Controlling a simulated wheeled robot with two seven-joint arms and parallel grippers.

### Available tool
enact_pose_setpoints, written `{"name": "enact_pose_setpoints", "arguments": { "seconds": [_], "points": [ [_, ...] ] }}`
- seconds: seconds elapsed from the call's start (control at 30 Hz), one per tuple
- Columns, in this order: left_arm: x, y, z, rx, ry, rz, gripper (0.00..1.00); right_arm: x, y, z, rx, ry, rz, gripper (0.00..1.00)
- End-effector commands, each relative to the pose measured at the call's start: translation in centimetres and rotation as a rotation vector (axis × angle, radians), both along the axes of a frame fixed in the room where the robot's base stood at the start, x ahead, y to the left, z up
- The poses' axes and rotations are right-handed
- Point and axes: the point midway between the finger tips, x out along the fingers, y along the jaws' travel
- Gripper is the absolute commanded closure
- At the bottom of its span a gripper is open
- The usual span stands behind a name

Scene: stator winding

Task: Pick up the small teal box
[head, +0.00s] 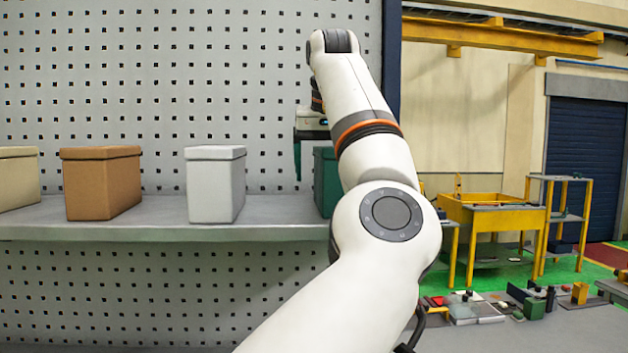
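The teal box (324,185) stands on the grey shelf (150,229), toward its right end. Only its left part shows; my arm hides the rest, so I cannot judge its full size. My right gripper (303,160) is at the left of the box, slightly above shelf level in the head view. One dark finger hangs down, with a narrow gap of wall showing between it and the box. The other finger is hidden behind my arm, so its opening does not show. My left gripper is not in view.
A white box (215,187), a brown box (102,184) and a beige box (18,179) stand to the left on the shelf. A perforated wall panel (200,90) rises behind. A yellow workbench (492,222) and floor clutter lie at the right.

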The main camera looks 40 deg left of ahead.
Motion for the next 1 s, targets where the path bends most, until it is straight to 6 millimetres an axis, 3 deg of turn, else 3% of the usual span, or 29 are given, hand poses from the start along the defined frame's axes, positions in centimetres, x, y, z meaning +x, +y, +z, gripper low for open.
{"name": "enact_pose_setpoints", "arguments": {
  "seconds": [0.07, 0.17, 0.43, 0.77, 0.9, 1.0],
  "points": [
    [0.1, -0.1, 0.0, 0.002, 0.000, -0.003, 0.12, -0.1, 1.0, 0.0, 0.012, 0.002, 0.001, 1.00],
    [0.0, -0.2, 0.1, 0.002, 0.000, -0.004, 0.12, 0.2, 0.8, 0.0, 0.009, -0.002, 0.003, 1.00],
    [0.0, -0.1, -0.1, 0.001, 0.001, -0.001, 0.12, 2.0, -2.7, 0.1, -0.033, -0.027, 0.006, 1.00],
    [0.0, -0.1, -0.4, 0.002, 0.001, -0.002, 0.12, 1.4, -0.1, 0.0, -0.001, -0.020, 0.001, 1.00],
    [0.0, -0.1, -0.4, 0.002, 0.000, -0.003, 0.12, 1.2, 0.0, 0.0, 0.001, -0.018, 0.003, 1.00],
    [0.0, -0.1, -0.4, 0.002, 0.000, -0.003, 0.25, 1.2, -0.4, 0.0, -0.005, -0.017, 0.005, 1.00]
  ]
}}
